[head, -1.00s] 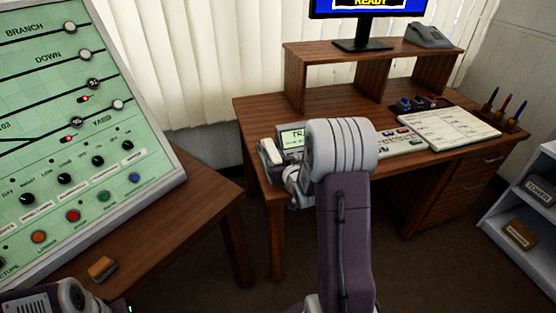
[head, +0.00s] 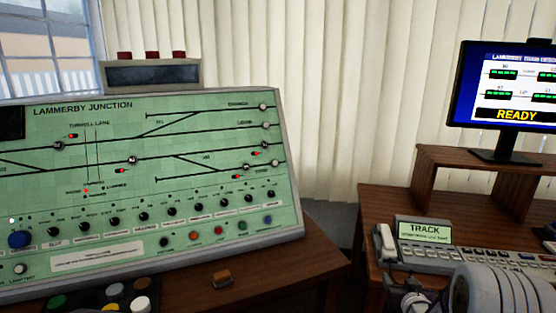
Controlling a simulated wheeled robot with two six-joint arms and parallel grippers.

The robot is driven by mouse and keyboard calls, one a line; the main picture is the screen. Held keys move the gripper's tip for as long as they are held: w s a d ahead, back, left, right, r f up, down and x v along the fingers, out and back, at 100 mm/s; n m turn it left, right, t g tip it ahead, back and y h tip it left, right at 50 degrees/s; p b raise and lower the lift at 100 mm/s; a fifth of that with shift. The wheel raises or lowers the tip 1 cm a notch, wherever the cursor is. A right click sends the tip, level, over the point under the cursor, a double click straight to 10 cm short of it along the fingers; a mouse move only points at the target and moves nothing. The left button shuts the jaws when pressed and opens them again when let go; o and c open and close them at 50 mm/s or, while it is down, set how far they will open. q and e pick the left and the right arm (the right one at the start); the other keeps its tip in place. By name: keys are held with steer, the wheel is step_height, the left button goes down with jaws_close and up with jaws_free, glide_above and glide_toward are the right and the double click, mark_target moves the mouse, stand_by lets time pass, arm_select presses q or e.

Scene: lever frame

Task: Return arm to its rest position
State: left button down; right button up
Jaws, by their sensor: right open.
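My right arm (head: 492,292) shows at the bottom right corner, in front of the right-hand desk. A small part of my right gripper (head: 413,300) shows just left of the arm's pale ribbed joint, below the telephone handset; it is open, and the arm and frame edge hide most of it. I see nothing held in it. My left gripper is not in view.
A green control panel (head: 150,185) labelled Lammerby Junction stands on a wooden desk (head: 290,272) at left. The right desk (head: 385,205) carries a telephone (head: 386,243), a Track display (head: 423,230) and a monitor (head: 505,95) reading READY. A gap lies between the desks.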

steer(key=a+r+n+y, duration=0.3)
steer(key=a+r, duration=0.1)
steer(key=a, duration=0.9)
steer(key=s+a+f+g, duration=0.2)
steer(key=s+f+g, duration=0.4)
steer(key=s, duration=0.6)
steer(key=s+a+f+g, duration=0.2)
steer(key=s+f+g, duration=0.4)
steer(key=s, duration=0.7)
arm_select(q)
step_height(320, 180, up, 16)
steer(key=p, duration=1.6)
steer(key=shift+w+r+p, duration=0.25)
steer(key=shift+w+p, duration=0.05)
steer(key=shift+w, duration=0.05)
arm_select(e)
step_height(320, 180, up, 17)
steer(key=shift+w+m, duration=0.3)
steer(key=shift+w, duration=0.1)
